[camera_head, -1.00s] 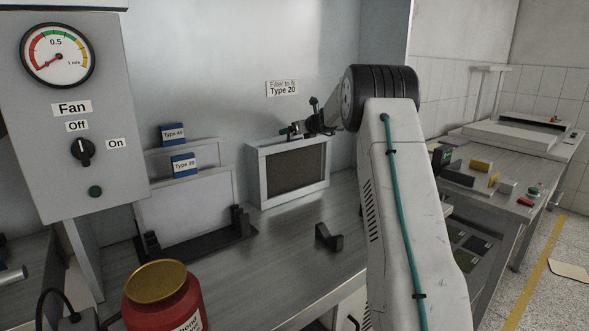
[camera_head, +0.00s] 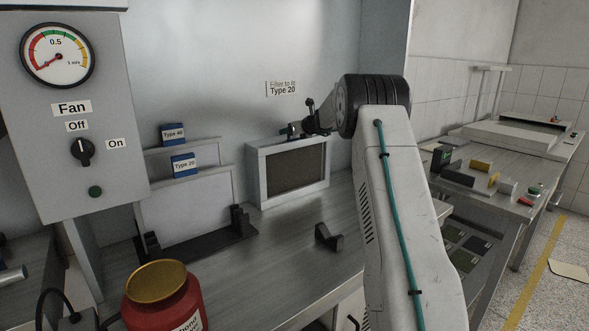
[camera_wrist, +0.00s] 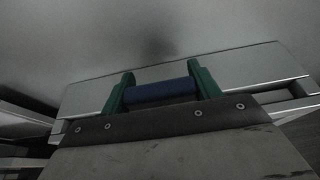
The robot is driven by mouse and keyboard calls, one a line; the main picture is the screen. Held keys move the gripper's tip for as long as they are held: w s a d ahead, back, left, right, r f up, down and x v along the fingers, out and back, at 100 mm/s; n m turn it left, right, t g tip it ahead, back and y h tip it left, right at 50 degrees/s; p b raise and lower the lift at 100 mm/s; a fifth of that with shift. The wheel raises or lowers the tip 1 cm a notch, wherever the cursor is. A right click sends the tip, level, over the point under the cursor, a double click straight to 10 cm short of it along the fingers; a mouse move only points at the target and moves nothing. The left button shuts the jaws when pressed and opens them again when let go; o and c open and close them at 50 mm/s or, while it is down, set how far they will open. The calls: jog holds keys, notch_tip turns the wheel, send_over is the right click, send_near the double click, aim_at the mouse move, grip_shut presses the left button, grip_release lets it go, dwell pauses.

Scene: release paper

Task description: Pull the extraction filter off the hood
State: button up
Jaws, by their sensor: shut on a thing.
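The extraction filter appears as a dark mesh panel (camera_head: 295,170) inside a light metal frame (camera_head: 255,180), upright against the hood's back wall. My gripper (camera_head: 291,131) is at the top edge of this frame, its green fingertips small in the head view. In the wrist view my gripper (camera_wrist: 161,88) has its two green fingers on either side of a blue tab (camera_wrist: 160,92), shut on it. The metal top of the frame (camera_wrist: 90,99) runs beneath the fingers. How the tab joins the filter is hidden.
Two pale panels with blue tags, Type 40 (camera_head: 173,134) and Type 20 (camera_head: 184,165), stand left in a black rack (camera_head: 205,248). A black bracket (camera_head: 327,237) sits on the worktop. A red jar (camera_head: 165,305) is in front. The fan switch (camera_head: 82,151) points up.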

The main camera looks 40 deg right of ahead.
jog(key=shift+r, duration=3.5)
jog(key=shift+r, duration=3.6)
jog(key=shift+r, duration=3.35)
